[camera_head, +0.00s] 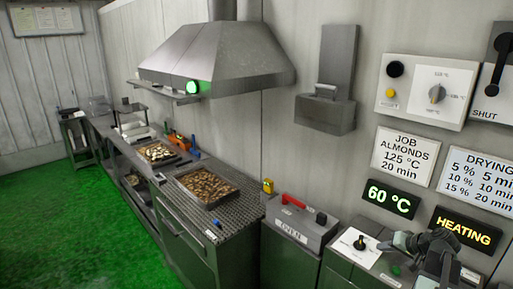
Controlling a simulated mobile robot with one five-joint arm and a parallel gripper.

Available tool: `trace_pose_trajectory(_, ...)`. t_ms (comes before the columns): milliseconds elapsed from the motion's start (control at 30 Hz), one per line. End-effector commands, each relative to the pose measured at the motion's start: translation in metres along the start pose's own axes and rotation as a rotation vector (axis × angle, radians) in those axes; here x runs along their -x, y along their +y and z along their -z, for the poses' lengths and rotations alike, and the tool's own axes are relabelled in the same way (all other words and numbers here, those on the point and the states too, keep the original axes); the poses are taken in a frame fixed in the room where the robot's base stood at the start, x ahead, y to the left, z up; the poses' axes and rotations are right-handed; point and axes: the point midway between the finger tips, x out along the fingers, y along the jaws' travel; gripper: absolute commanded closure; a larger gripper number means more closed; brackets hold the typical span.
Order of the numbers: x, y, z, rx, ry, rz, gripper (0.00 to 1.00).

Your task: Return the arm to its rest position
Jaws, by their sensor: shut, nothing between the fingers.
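The gripper appears in front of the grey cabinet top, just right of a white panel with a black knob (360,242). I cannot tell whether it touches anything. The lower part of my arm is cut off by the frame's bottom edge.
A grey box labelled OVEN (300,222) with a red handle stands left of the arm. Trays of almonds (206,186) lie on the counter under a metal hood (216,58). Lit signs read 60 °C (390,199) and HEATING (464,231). Green floor (75,235) is clear at left.

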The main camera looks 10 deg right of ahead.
Motion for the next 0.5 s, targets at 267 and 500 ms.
trace_pose_trajectory(267, -0.133, -0.193, -0.092, 0.297, -0.238, 0.121, 1.0)
trace_pose_trajectory(500, -0.182, -0.305, -0.234, 0.548, -0.51, 0.066, 1.0)
